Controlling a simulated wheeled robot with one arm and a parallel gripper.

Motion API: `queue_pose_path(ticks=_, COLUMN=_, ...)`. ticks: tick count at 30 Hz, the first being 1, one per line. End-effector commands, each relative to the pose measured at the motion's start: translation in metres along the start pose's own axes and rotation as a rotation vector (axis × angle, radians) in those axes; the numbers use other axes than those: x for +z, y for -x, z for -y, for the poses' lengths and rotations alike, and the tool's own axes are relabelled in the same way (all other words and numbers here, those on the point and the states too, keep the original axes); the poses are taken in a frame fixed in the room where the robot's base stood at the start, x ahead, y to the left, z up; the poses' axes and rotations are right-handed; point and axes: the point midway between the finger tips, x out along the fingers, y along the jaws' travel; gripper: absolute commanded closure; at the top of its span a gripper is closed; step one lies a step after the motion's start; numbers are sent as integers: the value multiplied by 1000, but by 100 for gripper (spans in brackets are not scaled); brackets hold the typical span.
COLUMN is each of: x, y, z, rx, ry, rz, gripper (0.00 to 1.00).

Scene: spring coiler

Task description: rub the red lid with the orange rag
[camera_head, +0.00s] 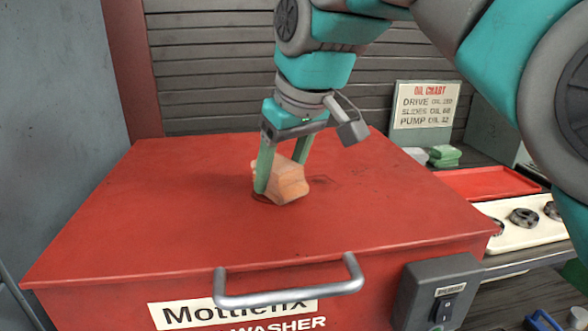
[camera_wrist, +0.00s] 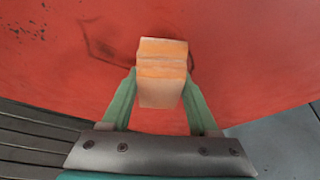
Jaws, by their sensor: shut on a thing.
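The red lid (camera_head: 160,200) is the broad flat top of a washer cabinet, with a grey bar handle (camera_head: 290,295) at its front edge. It fills most of the wrist view (camera_wrist: 60,60), with dark smudges on it. The orange rag (camera_head: 288,182) is a folded block, also in the middle of the wrist view (camera_wrist: 162,65). My gripper (camera_head: 280,180) points down over the middle of the lid, its green fingers shut on the rag from both sides. The rag is at the lid's surface and appears to touch it; the exact contact is hidden beneath it.
A grey switch box (camera_head: 437,293) is on the cabinet's front right. On the bench at right are a red tray (camera_head: 490,182), a cream tray (camera_head: 530,232) with dark round parts, and green cloths (camera_head: 444,155). An oil chart (camera_head: 426,104) stands behind. The lid around the rag is clear.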

Motion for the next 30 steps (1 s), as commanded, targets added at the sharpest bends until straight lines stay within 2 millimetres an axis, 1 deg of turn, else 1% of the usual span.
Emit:
queue_pose_path(ticks=3, x=-3, y=-3, z=7, rx=-2, ry=0, rz=4, gripper=100)
queue_pose_path(ticks=10, x=-6, y=-4, z=13, rx=-2, ry=1, rz=3, gripper=100)
queue_pose_path(ticks=21, x=-20, y=-6, z=37, rx=-1, ry=0, rz=1, gripper=100)
queue_pose_path(ticks=25, x=-22, y=-7, z=39, rx=-1, ry=0, rz=0, gripper=100)
queue_pose_path(ticks=30, x=-27, y=-11, z=34, rx=-1, ry=-1, rz=1, gripper=100)
